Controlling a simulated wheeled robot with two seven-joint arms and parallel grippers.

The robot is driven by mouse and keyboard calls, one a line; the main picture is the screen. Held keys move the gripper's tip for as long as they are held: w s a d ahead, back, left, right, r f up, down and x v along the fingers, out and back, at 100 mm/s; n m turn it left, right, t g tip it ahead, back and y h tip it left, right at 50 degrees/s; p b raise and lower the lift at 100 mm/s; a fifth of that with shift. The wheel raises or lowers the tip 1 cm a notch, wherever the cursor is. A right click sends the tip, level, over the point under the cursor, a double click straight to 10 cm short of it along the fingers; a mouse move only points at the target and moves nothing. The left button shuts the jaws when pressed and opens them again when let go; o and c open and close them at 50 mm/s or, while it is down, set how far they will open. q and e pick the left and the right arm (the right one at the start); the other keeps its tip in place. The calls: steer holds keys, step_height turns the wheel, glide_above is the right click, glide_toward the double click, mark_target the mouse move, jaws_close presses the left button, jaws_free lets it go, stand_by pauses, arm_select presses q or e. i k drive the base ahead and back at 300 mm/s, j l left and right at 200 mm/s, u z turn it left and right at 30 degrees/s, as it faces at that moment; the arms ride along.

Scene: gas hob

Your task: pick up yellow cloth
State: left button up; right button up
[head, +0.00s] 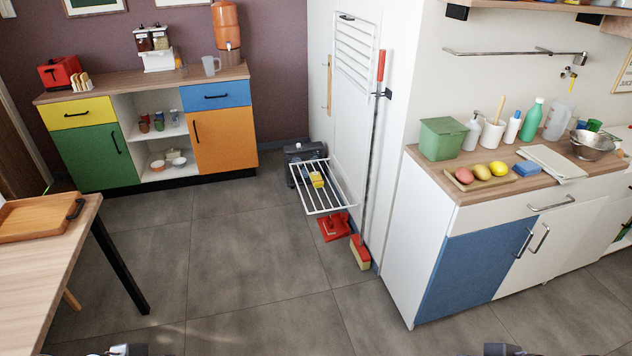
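A small yellow cloth (316,180) hangs over the bars of a white fold-out drying rack (327,200) on the side of the white wall panel, in the middle of the head view. It appears draped over the rack's bars, with part of it below them. Only small parts of my arms show at the bottom edge, on the left and on the right. My grippers are not in view. Both arm parts are far from the cloth.
A red dustpan (333,228) and a red-handled broom (361,252) stand below and beside the rack. A dark grey box (298,152) is behind it. A counter (470,195) is at right, a wooden table (40,245) at left. The floor (240,260) between is clear.

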mark_target(316, 178)
steer(key=i+u, duration=0.2)
steer(key=i, duration=2.95)
steer(key=i+u, duration=0.25)
steer(key=i, duration=0.3)
steer(key=i+l+u, duration=0.25)
steer(key=i, duration=0.3)
